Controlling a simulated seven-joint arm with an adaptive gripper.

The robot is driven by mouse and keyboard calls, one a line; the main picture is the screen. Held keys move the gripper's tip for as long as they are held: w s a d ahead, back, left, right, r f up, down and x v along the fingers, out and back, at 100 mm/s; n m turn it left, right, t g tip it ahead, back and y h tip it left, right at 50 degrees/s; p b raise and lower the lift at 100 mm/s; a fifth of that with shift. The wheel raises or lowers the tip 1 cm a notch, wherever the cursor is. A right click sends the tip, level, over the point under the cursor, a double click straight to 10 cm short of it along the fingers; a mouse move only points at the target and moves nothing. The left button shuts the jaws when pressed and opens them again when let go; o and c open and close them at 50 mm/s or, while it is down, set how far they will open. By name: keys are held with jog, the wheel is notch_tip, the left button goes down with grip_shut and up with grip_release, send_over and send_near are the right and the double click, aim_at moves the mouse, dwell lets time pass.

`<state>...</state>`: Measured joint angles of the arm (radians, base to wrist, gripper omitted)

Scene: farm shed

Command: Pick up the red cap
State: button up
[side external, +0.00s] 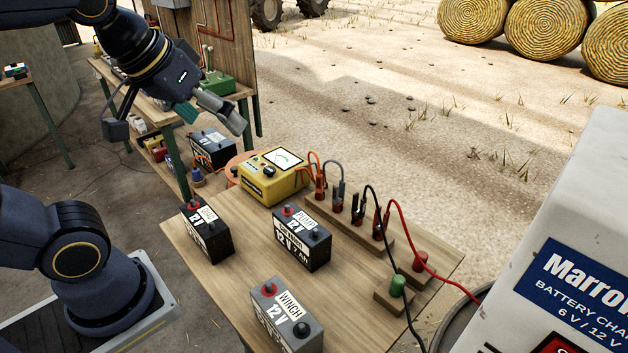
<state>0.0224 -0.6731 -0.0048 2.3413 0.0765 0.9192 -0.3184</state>
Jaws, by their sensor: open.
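The red cap (420,261) stands upright on a small wooden block near the right corner of the table. A green cap (397,286) stands on the block just in front of it, to its left. My gripper (218,113) is in the air at the upper left, beyond the table's far left side and well away from the red cap. It is open, with nothing visible in it. Its fingers are seen at an angle and partly overlap.
Three batteries labelled 12 V (301,242) stand on the wooden table (235,277). A yellow meter (273,177) is at the back. A rack (350,229) holds several clamps; black and red cables run past the caps. A white charger (560,230) stands close on the right.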

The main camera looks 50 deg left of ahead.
jog(key=s+f, duration=0.1)
jog(key=s+f+m, duration=0.1)
jog(key=f, duration=0.1)
jog(key=s+f+m, duration=0.1)
jog(key=shift+s+d+f+g+h, duration=0.25)
jog(key=shift+d+f+g+h, duration=0.05)
jog(key=shift+f+g, duration=0.1)
jog(key=shift+m, duration=0.4)
jog(key=shift+c, duration=1)
jog(key=c, duration=0.6)
